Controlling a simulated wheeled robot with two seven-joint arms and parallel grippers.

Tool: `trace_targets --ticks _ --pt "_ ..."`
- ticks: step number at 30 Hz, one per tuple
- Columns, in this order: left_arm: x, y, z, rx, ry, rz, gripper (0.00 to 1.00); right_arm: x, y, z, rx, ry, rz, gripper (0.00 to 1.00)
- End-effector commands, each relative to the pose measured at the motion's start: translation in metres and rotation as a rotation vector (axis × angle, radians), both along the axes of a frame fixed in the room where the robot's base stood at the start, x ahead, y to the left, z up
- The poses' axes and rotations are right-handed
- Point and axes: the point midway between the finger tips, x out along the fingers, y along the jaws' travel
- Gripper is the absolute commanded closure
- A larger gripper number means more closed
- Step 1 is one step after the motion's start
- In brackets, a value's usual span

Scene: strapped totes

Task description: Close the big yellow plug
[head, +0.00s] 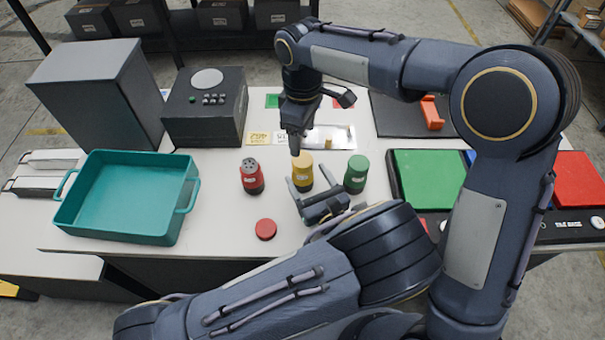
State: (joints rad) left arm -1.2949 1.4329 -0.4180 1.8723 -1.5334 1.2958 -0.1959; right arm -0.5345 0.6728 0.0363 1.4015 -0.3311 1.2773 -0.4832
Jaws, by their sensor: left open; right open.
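The yellow container (302,172) stands upright on the white table in the head view, between a red and a green one. My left gripper (304,190) is open low at its near side, with a finger to either side of its lower part; I cannot tell whether they touch it. My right gripper (295,150) points down from above, open, with its tips at the yellow top. It hides part of that top, so I cannot tell whether a plug sits there or is between the fingers.
A red container (252,177) with holes in its top stands left, a green one (355,174) right. A red disc (266,229) lies in front. A teal tote (128,198) stands at left. Behind are a dark box (205,110) and a metal tray (335,137).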

Motion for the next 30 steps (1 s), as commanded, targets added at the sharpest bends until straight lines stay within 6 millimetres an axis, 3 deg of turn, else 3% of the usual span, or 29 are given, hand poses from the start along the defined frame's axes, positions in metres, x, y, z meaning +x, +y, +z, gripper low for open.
trace_targets --ticks 9,21,30 --pt "0.039 0.019 0.000 -0.001 0.000 0.002 0.28 0.000 0.000 0.000 0.000 0.000 0.000 0.35" --pt "0.045 0.021 0.000 -0.001 0.000 0.000 0.28 0.000 0.000 0.000 0.000 0.000 0.000 0.35" --pt "0.045 0.021 0.000 -0.001 0.000 0.000 0.66 0.000 0.000 0.000 0.000 0.000 0.000 0.35"
